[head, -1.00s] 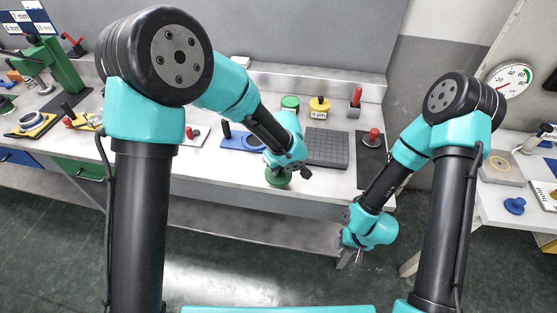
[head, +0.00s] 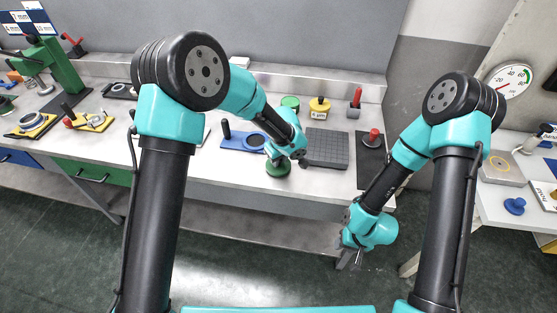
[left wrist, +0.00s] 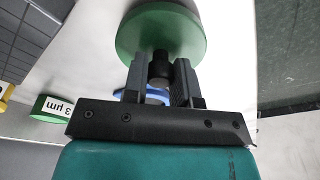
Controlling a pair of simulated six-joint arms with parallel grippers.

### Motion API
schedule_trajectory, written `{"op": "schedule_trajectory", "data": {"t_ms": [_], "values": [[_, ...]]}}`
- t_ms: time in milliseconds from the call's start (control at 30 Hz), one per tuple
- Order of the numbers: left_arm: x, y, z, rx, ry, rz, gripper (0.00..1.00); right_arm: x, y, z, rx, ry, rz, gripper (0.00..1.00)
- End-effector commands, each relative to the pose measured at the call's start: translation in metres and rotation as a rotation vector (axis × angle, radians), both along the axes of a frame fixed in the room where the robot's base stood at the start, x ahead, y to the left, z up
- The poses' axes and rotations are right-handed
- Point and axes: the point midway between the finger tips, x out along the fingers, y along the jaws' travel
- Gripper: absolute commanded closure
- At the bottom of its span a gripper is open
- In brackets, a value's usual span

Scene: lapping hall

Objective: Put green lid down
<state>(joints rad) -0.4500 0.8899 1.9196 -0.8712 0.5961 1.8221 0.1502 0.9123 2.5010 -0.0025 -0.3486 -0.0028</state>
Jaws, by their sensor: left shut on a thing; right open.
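The green lid (head: 278,169) is a round green disc with a black knob. My left gripper (head: 284,155) is shut on its knob, and the lid is near the front edge of the bench. In the left wrist view the lid (left wrist: 160,32) shows beyond the fingers (left wrist: 160,75), with the knob between them. Whether the lid touches the bench top cannot be told. My right gripper (head: 354,259) is open and empty, low in front of the bench.
A dark gridded plate (head: 326,149) lies right of the lid, and a blue plate with a ring (head: 235,141) lies left. A green jar (head: 290,102) and a yellow-topped jar (head: 319,106) stand behind. Bare bench top (head: 225,170) shows at the front left.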

Motion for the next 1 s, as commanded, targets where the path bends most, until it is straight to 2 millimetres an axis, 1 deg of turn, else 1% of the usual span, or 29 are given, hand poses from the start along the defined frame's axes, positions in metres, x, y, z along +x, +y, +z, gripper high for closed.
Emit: {"op": "schedule_trajectory", "data": {"t_ms": [33,100,467,500,700,767,1000], "values": [[0.0001,0.0002,-0.0050,0.000,0.000,0.000,0.97,0.0000,0.0000,0.0000,0.000,0.000,0.000,0.57],[0.0001,0.0002,-0.0078,0.000,0.000,0.001,0.97,0.0000,0.0000,0.0000,0.000,0.000,0.000,0.57],[0.0000,0.0001,-0.0106,0.000,0.000,0.000,0.97,0.0000,0.0000,0.0000,0.000,0.000,0.000,0.57],[0.0000,0.0001,-0.0111,0.001,-0.001,0.000,0.73,0.0000,0.0000,0.0000,0.000,0.000,0.000,0.57],[0.0001,0.0001,-0.0107,0.000,-0.001,0.000,0.54,0.0000,0.0000,0.0000,0.000,0.000,0.000,0.57],[0.0001,0.0000,-0.0106,0.000,-0.001,0.000,0.49,0.0000,0.0000,0.0000,0.000,0.000,0.000,0.57],[0.0000,0.0000,-0.0102,0.000,-0.001,0.000,0.49,0.0000,0.0000,0.0000,0.000,0.000,0.000,0.57]]}}
